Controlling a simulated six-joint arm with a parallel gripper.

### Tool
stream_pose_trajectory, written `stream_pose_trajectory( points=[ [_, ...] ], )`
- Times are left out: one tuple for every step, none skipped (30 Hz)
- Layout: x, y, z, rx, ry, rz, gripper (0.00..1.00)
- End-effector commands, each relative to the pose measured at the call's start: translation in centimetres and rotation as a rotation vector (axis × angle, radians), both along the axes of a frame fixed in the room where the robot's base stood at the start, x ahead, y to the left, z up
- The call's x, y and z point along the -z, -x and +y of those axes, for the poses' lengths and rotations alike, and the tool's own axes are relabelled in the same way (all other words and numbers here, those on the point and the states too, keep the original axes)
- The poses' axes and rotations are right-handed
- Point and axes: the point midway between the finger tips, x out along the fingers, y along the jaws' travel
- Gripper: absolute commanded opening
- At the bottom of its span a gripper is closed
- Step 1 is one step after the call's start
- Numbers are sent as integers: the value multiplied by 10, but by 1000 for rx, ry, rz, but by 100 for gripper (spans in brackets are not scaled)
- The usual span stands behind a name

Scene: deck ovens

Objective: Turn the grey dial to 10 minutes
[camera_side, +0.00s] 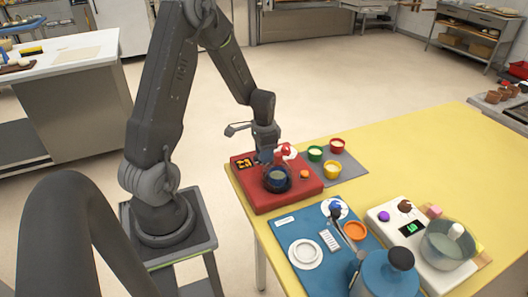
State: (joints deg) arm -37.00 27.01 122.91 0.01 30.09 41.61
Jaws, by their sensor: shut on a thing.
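My gripper (265,160) points down onto the top of this unit, between the display and a dark blue pot (277,180). Its fingers are shut at a spot that fits the grey dial. The dial itself is hidden behind the fingers and pot, so its pointer and setting cannot be read. A red knob on a white disc (288,152) sits just right of my gripper. The display's digits are too small to read.
An orange button (304,174) is on the red unit. Small coloured cups stand on a grey mat (350,169) behind it. A white scale-like unit (383,237) carries a pot. The table's far right is clear.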

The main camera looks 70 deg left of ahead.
Motion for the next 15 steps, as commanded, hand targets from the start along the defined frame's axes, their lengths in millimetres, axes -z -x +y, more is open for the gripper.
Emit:
stream_pose_trajectory(
  points=[
    [-1,-1,0,0,-1,-2,13],
    [-1,-1,0,-1,-1,-2,13],
    [-1,-1,0,-1,-1,-2,13],
    [-1,-1,0,-1,-1,-2,13],
    [-1,-1,0,-1,-1,-2,13],
    [-1,-1,0,-1,-1,-2,13],
    [-1,-1,0,-2,-1,-2,37],
    [-1,-1,0,-2,-1,-2,40],
    [-1,-1,0,-2,-1,-2,44],
    [-1,-1,0,-2,-1,-2,47],
    [-1,-1,0,-2,-1,-2,50],
    [-1,0,0,-2,-1,-1,53],
    [0,0,0,-2,-1,-1,56],
    [0,0,0,-2,-1,-1,59],
    [0,0,0,-2,-1,-1,61]
  ],
)
